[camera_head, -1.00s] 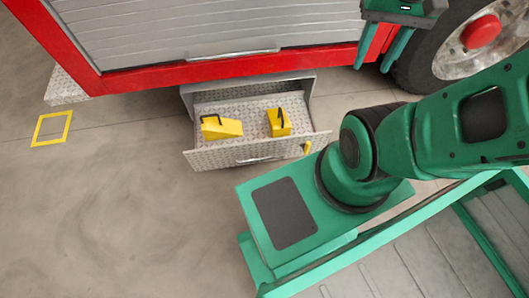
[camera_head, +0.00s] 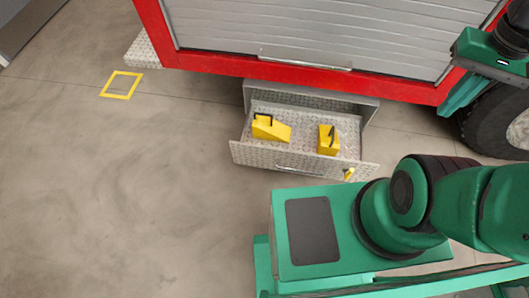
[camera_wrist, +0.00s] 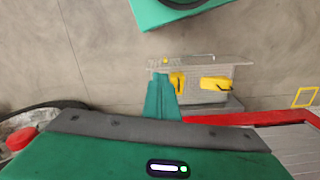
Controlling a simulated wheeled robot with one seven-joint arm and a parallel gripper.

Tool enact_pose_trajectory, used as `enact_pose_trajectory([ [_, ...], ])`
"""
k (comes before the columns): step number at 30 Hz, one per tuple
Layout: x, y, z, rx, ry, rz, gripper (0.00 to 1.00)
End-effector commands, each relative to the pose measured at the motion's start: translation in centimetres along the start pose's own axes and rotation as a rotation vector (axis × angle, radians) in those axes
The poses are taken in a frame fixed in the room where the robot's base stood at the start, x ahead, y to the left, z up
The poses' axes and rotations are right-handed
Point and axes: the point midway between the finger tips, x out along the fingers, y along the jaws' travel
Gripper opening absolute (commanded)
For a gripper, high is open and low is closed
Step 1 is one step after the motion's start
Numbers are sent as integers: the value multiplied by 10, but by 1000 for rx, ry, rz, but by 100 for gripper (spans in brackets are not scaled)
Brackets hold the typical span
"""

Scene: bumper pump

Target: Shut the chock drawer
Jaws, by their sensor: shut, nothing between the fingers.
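The chock drawer (camera_head: 255,156) is a tread-plate metal drawer pulled out below the red-framed truck body. It stands open. Two yellow chocks with dark handles lie inside: a left chock (camera_head: 271,129) and a right chock (camera_head: 328,141). A bar handle (camera_head: 300,171) and a small yellow latch (camera_head: 348,174) are on its front. The drawer front also shows in the wrist view (camera_wrist: 222,60). My gripper (camera_head: 456,100) is at the upper right of the head view, apart from the drawer. Its green fingers (camera_wrist: 163,95) are shut and empty, overlapping part of the drawer in the wrist view.
The truck's roller shutter (camera_head: 310,30) and red sill (camera_head: 215,62) are above the drawer. A tire (camera_head: 495,125) stands at the right. A yellow floor square (camera_head: 121,85) lies at the left. My green base is close in front of the drawer. The concrete floor at left is clear.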

Motion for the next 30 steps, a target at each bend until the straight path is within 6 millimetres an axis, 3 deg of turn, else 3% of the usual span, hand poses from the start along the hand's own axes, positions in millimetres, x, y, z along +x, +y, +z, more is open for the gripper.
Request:
enact_pose_trajectory([
  [6, 28, -44, -44, -276, -31, 72, 0],
  [15, 81, -124, -87, -684, -49, 194, 0],
  [23, 139, -201, -98, -1052, -50, 320, 0],
  [30, 200, -271, -87, -1405, -40, 452, 0],
])
